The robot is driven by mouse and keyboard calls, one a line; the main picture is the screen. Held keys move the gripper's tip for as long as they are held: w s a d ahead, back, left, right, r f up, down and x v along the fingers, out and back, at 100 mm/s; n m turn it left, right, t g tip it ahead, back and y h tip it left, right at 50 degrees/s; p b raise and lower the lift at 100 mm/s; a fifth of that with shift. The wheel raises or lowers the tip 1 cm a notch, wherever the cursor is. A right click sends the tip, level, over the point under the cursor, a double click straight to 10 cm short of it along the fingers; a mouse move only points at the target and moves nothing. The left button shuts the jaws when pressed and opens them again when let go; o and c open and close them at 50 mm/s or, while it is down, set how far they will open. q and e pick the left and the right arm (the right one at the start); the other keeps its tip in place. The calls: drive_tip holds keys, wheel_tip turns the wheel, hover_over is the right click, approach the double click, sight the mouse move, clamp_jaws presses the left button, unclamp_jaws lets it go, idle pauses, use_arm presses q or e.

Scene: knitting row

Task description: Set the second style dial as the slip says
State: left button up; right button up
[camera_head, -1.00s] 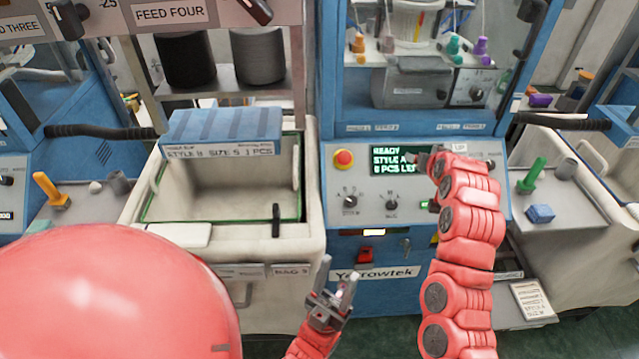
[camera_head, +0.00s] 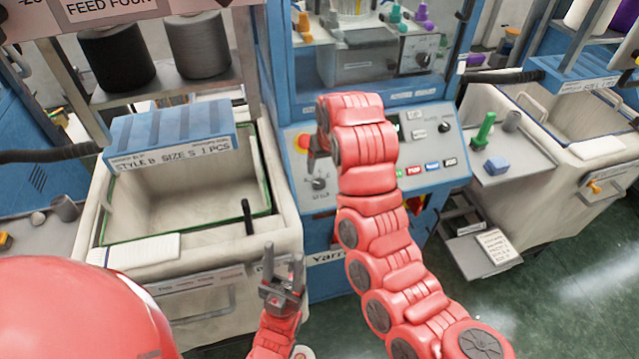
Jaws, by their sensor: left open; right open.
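The blue machine's sloped control panel (camera_head: 428,178) is in the middle of the head view. A dark dial (camera_head: 318,184) shows at its lower left, and another dark dial (camera_head: 445,127) at its upper right. My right arm hides the middle of the panel, including the display and the dial beside the left one. My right gripper (camera_head: 311,148) is mostly hidden at the arm's end, by the red stop button, and is open. My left gripper (camera_head: 283,268) is open and empty, in front of the bin. A printed slip (camera_head: 497,247) lies low at the right, its text too small to read.
A cream bin (camera_head: 180,195) with a blue cover labelled "STYLE B SIZE S 1 PCS" (camera_head: 170,135) stands left of the panel. Green floor is clear at lower right.

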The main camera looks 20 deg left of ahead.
sight(320, 183)
drive_tip(key=x, duration=1)
drive_tip(key=shift+w+a+f, duration=0.1)
drive_tip(key=shift+w+f, duration=0.1)
drive_tip(key=shift+f, duration=0.15)
drive_tip(key=shift+w+a+f, duration=0.15)
drive_tip(key=shift+w+f, duration=0.05)
drive_tip(key=shift+f, duration=0.35)
clamp_jaws()
